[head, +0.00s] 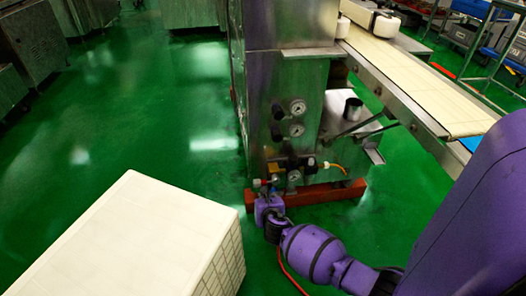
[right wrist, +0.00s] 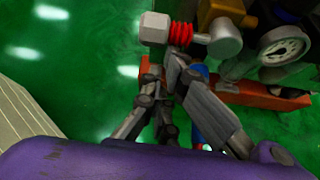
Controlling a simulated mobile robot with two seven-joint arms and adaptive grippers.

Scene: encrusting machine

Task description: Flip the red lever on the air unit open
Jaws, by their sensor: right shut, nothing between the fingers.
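The air unit (head: 289,165) sits low on the corner of the steel machine, with a gauge and small fittings. I cannot tell whether this red part is the lever or how the lever stands. My right gripper (right wrist: 163,72) is shut and empty just below the red part; contact cannot be told. In the head view the right gripper (head: 267,184) is at the unit's left side, small and partly hidden. My left gripper is out of view.
A white block-like crate (head: 150,235) stands at the lower left. A red base beam (head: 320,193) runs under the machine. A conveyor (head: 425,80) extends to the right above. Open green floor (head: 150,130) lies left of the machine.

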